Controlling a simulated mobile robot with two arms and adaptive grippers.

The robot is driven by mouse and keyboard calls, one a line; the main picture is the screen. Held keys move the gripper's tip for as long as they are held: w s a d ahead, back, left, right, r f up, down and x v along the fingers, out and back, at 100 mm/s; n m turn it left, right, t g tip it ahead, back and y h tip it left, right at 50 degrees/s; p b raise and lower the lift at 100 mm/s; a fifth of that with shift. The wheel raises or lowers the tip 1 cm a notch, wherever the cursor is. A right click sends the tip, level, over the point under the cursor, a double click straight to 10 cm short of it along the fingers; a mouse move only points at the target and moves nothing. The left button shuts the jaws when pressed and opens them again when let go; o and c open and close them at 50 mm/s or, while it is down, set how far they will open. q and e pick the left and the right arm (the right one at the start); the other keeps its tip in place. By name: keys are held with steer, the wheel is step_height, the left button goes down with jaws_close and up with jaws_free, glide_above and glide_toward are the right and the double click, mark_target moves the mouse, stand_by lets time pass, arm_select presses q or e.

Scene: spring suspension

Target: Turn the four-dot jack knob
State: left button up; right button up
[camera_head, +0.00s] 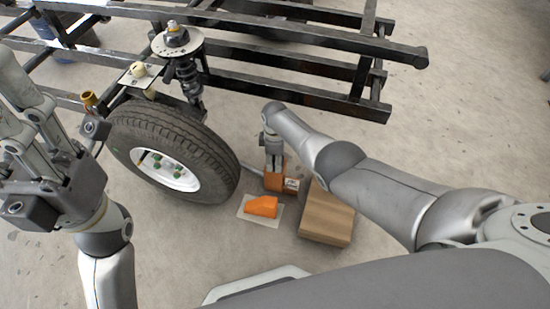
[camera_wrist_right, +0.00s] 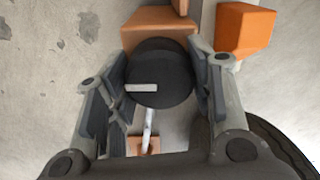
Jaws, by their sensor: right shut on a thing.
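The jack knob (camera_wrist_right: 158,75) is a black round disc with one pale bar mark in the right wrist view; I cannot make out four dots on it. My right gripper (camera_wrist_right: 161,82) is shut on the knob, one finger on each side. The orange jack (camera_head: 276,183) stands on the floor right of the wheel, below my right gripper (camera_head: 272,152) in the head view. There the gripper hides the knob. My left gripper (camera_head: 35,125) is raised at the left, away from the jack, its fingertips partly cut off or hard to read.
The tyre (camera_head: 180,150) stands left of the jack, under a dark frame (camera_head: 300,94) and a spring strut (camera_head: 187,75). An orange wedge (camera_head: 262,207) lies on a pale plate in front of the jack. A wooden block (camera_head: 327,215) is close on the right.

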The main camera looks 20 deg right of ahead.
mark_target(274, 157)
steer(key=shift+s, duration=0.1)
stand_by(0.4)
steer(key=o, duration=1)
steer(key=shift+o, duration=0.2)
steer(key=shift+r, duration=0.1)
steer(key=shift+r, duration=0.2)
step_height(274, 157, up, 11)
steer(key=shift+r, duration=0.2)
